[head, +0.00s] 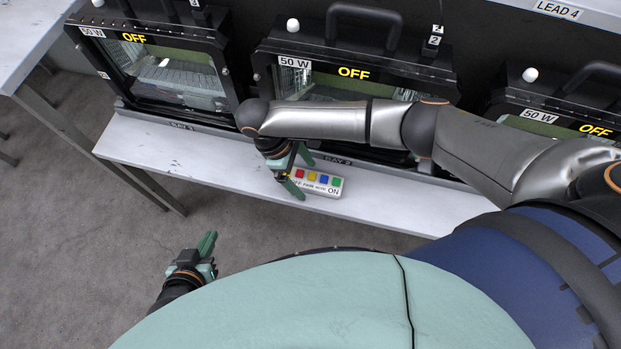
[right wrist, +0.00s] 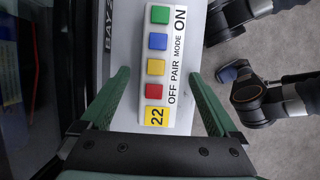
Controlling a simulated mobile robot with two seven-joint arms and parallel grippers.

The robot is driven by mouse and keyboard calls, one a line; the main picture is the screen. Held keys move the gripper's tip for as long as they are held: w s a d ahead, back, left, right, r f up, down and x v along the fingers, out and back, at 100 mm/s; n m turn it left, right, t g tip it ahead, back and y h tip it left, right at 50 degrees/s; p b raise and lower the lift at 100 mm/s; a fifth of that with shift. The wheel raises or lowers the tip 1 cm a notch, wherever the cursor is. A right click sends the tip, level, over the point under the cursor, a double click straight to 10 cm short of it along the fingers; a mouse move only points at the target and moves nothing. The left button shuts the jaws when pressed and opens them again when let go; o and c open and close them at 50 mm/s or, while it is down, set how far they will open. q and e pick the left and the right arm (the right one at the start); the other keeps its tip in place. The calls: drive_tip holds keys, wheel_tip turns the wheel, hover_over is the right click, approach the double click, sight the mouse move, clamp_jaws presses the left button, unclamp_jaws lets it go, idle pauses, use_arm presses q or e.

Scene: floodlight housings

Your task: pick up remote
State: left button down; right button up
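The remote (head: 322,183) is a white bar with red, yellow, blue and green buttons, lying on the light shelf in front of the middle floodlight housing. In the right wrist view the remote (right wrist: 172,48) also shows a yellow "22" label and the words OFF, PAIR, MODE and ON. My right gripper (head: 304,173) is open at the remote's red-button end. In the wrist view its fingers stand either side of that end with gaps; whether they are down at its height is unclear. My left gripper (head: 208,244) is low, away from the shelf; its fingers look close together.
Three black floodlight housings stand in a row behind the shelf (head: 205,165): left (head: 165,75), middle (head: 360,60) and right (head: 545,105), each marked 50 W and OFF. The shelf's front edge is near the remote. A grey-white table (head: 25,40) is at upper left.

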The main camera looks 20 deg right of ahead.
clamp_jaws()
idle(0.6)
drive_tip(key=shift+r, duration=0.1)
